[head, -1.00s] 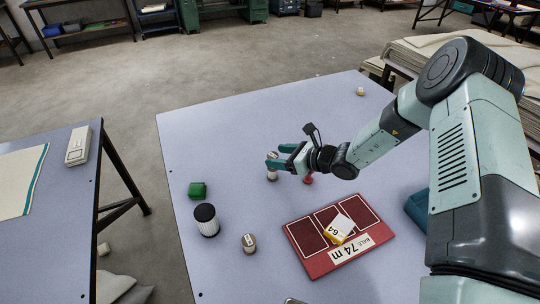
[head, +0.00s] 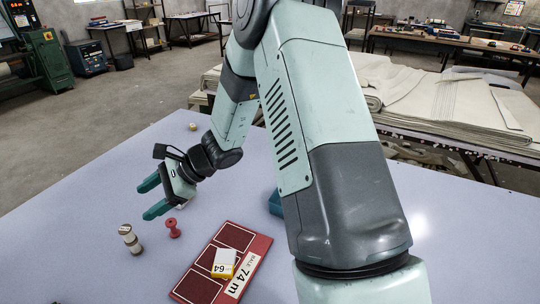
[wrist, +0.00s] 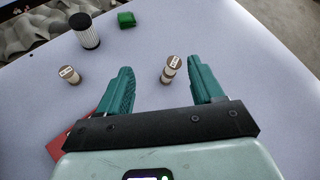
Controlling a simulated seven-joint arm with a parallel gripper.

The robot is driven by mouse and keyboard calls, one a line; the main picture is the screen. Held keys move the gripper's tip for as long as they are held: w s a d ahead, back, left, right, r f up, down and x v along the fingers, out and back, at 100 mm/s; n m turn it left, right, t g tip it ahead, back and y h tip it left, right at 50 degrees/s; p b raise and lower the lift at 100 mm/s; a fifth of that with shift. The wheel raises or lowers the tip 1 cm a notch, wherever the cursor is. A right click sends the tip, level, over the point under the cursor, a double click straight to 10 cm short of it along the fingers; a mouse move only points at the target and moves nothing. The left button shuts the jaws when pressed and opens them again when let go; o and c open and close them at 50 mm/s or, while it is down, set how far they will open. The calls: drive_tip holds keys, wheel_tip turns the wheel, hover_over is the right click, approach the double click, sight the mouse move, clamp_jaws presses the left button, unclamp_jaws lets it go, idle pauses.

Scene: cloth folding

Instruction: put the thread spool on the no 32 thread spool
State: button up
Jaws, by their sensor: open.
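A pale thread spool (head: 125,230) stands on top of another pale spool (head: 133,246); in the wrist view the upper one (wrist: 173,62) and the lower one (wrist: 167,77) also look stacked, the upper one touching the lower. The number 32 is not readable on either. My gripper (head: 150,198) is open and empty, apart from the stack, above the table. In the wrist view the stack appears between its fingers (wrist: 160,64), beyond the tips. A third spool with a labelled top (wrist: 69,76) stands apart on the table.
A red board (head: 198,289) with a yellow-white box (head: 223,264) lies to the right. A black-topped white cylinder (wrist: 87,32) and a green block (wrist: 126,19) stand farther off. A small spool (head: 193,127) is near the far corner.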

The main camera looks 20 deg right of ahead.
drive_tip(key=s+d+r+n+h, duration=0.3)
drive_tip(key=s+d+r+n, duration=0.15)
drive_tip(key=r, duration=0.35)
drive_tip(key=s+d+r+n+h, duration=0.3)
drive_tip(key=s+r+n, duration=0.2)
drive_tip(key=s+r, duration=0.15)
drive_tip(key=s+d+r+n+t+h, duration=0.5)
drive_tip(key=s+d+r, duration=0.4)
drive_tip(key=s+d, duration=0.4)
drive_tip(key=shift+s+d+h, duration=0.25)
drive_tip(key=shift+s+h, duration=0.15)
drive_tip(key=shift+s, duration=0.05)
